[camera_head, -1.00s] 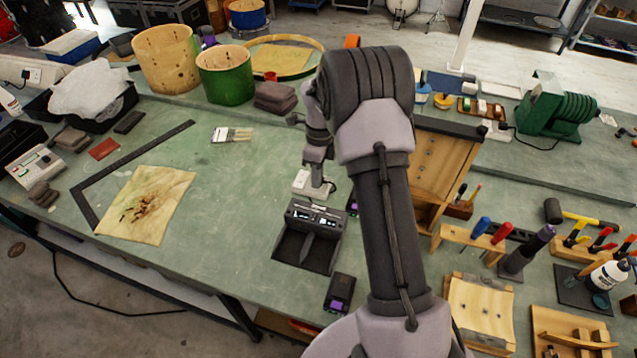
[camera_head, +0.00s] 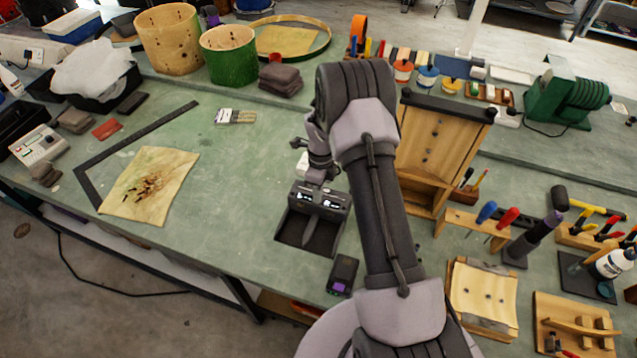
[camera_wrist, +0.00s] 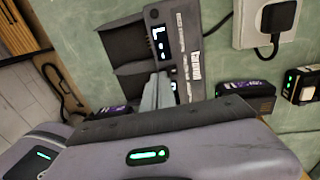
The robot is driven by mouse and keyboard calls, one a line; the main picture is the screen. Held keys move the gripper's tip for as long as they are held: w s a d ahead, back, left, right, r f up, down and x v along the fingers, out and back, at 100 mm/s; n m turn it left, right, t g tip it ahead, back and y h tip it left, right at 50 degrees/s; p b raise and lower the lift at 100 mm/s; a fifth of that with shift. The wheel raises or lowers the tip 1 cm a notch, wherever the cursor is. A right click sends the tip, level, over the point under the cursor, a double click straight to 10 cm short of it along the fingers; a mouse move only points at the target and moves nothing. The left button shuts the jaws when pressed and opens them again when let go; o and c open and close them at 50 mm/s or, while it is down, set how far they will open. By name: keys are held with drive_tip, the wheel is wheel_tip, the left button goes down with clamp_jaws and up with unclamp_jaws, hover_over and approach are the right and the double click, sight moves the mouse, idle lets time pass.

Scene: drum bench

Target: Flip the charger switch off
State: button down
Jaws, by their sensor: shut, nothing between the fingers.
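The charger is a dark grey box (camera_head: 326,199) with lit white displays and two bays in front, on the green bench. In the wrist view its display panel (camera_wrist: 181,58) fills the upper middle. I cannot make out a switch on it. My gripper (camera_head: 318,180) is at the charger's back edge in the head view. In the wrist view its light grey fingers (camera_wrist: 157,92) are together and empty, overlapping the charger's front near the lower display. I cannot tell whether they touch it. My gripper's body hides what lies below.
A white socket block (camera_wrist: 247,25) with a black plug is beside the charger. A black battery (camera_head: 342,275) with a purple label lies to the front right. A wooden cabinet (camera_head: 440,150) stands right of my arm. The bench left of the charger is clear.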

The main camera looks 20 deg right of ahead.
drive_tip(key=shift+f, duration=0.4)
drive_tip(key=shift+s+a+f+b, duration=0.1)
drive_tip(key=shift+a+f+b, duration=0.05)
drive_tip(key=shift+f+b, duration=0.55)
drive_tip(key=shift+s+r, duration=0.15)
drive_tip(key=shift+r, duration=0.3)
drive_tip(key=shift+w+d+r, duration=0.15)
drive_tip(key=shift+w+d, duration=0.45)
drive_tip(key=shift+w, duration=0.15)
drive_tip(key=shift+s+r, duration=0.1)
drive_tip(key=shift+r, duration=0.05)
